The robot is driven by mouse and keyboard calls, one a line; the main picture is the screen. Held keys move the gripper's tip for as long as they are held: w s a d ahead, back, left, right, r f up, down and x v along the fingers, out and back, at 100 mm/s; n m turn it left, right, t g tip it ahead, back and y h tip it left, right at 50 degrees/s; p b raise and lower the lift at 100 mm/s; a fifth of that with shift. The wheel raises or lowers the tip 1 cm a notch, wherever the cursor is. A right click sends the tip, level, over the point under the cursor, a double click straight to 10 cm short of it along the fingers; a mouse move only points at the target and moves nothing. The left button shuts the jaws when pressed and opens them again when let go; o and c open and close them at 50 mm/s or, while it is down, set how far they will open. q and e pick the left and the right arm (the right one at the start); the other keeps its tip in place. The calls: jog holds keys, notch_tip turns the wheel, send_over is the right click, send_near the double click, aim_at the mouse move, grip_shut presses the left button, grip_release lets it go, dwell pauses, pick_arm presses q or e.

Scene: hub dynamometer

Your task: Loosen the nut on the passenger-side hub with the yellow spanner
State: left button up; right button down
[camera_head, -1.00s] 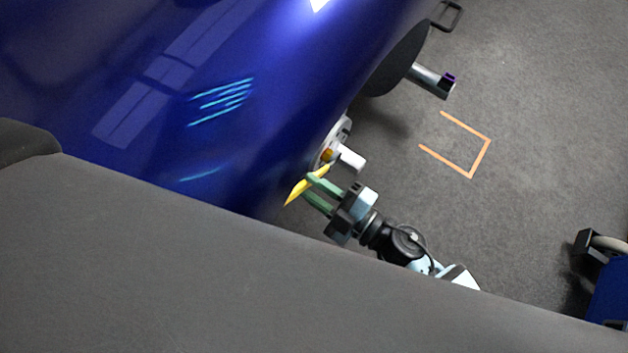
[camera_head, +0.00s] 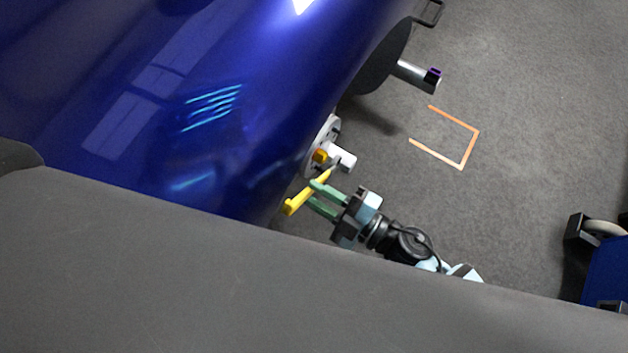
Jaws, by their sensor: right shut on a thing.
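The hub (camera_head: 324,140) is a pale disc at the side of the blue car, with a white block-like part (camera_head: 342,157) sticking out. An orange-yellow nut-like piece (camera_head: 320,157) shows on its face. My right gripper (camera_head: 319,197) is shut on the yellow spanner (camera_head: 297,203), just below the hub. The spanner slants from lower left to upper right, its upper end close to the hub. Whether that end sits on the nut cannot be told. My left gripper is not in view.
The blue car body (camera_head: 210,110) fills the upper left. A silver cylinder with a purple end (camera_head: 418,75) sticks out above right. An orange marking (camera_head: 468,150) lies on the open grey floor. A blue wheeled unit (camera_head: 605,265) stands at the right edge.

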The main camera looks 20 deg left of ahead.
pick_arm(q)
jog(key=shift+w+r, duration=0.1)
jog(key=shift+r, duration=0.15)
pick_arm(e)
jog(key=shift+v, duration=1.25)
